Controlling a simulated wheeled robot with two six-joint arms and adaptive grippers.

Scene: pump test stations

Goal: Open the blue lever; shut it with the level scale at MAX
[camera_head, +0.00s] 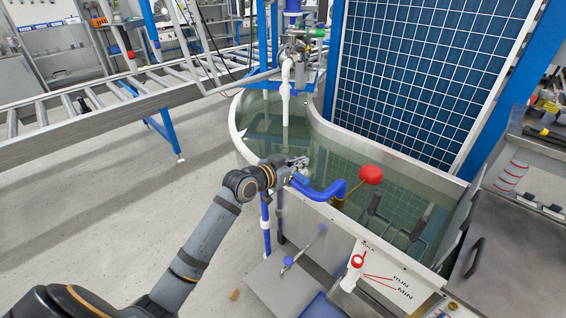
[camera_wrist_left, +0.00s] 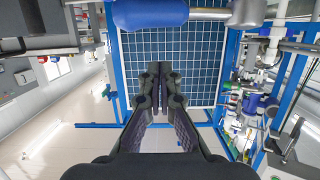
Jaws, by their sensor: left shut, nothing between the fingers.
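The blue lever (camera_head: 325,193) is a thick, bent blue handle at the near rim of the water tank. A thick blue cylinder with a metal end (camera_wrist_left: 150,12), likely part of it, crosses the top of the left wrist view. My left gripper (camera_head: 299,163) is just above and left of the lever's left end; I cannot tell if they touch. In the wrist view its fingers (camera_wrist_left: 160,72) are together and empty. The level scale (camera_head: 385,275) is a white panel on the tank front with MAX, RUN and MIN marks. Its exact reading is too small to tell. My right gripper is out of view.
The tank (camera_head: 335,130) holds greenish water. A red ball (camera_head: 371,175) on a rod stands beside the lever. A smaller blue-tipped handle (camera_head: 288,262) is below the rim. A metal bench (camera_head: 510,235) is at right, a roller conveyor (camera_head: 110,100) at left.

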